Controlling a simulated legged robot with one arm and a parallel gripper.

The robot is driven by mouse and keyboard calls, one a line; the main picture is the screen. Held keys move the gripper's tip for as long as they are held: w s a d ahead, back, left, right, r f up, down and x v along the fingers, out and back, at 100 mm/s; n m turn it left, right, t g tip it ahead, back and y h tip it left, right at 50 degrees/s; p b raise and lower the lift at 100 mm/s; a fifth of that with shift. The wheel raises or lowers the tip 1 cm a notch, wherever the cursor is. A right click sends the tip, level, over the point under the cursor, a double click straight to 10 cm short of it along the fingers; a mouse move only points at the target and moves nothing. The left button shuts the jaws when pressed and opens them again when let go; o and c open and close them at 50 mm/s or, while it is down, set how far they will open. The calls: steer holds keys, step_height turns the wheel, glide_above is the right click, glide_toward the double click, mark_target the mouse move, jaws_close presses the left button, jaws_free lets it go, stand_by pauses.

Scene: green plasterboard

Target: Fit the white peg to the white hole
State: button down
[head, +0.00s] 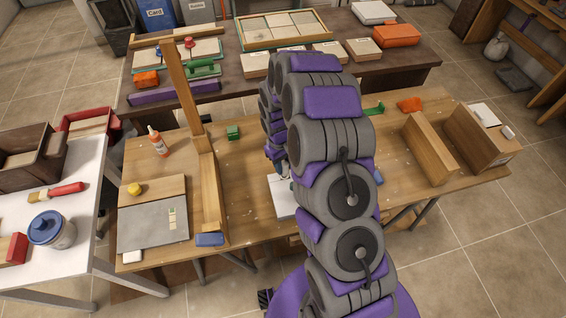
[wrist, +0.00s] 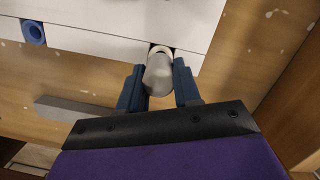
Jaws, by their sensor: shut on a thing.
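The white peg (wrist: 159,78) is a pale rounded cylinder held between the two blue fingers of my gripper (wrist: 159,88) in the wrist view. Its far end overlaps a dark-edged round opening, the white hole (wrist: 160,48), at the edge of a white block (wrist: 105,42). I cannot tell whether the peg's end is inside the opening or just in front of it. In the head view the white block (head: 281,196) lies on the wooden table, and my arm hides part of it and most of my gripper.
A blue round piece (wrist: 33,32) sits at the white block's left in the wrist view. A grey bar (wrist: 72,108) lies nearby. In the head view a wooden upright (head: 184,90) stands left and a wooden panel (head: 428,150) right.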

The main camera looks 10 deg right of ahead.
steer(key=shift+f, duration=0.25)
steer(key=shift+f, duration=0.7)
steer(key=shift+f, duration=0.4)
steer(key=c, duration=0.7)
jaws_free()
steer(key=r+p, duration=0.1)
steer(key=r, duration=0.4)
steer(key=w+r+p, duration=0.1)
steer(key=r, duration=0.5)
steer(key=w+a+r, duration=0.1)
steer(key=r, duration=0.5)
steer(key=shift+w+p, duration=0.2)
steer(key=shift+p, duration=0.2)
steer(key=shift+r, duration=0.1)
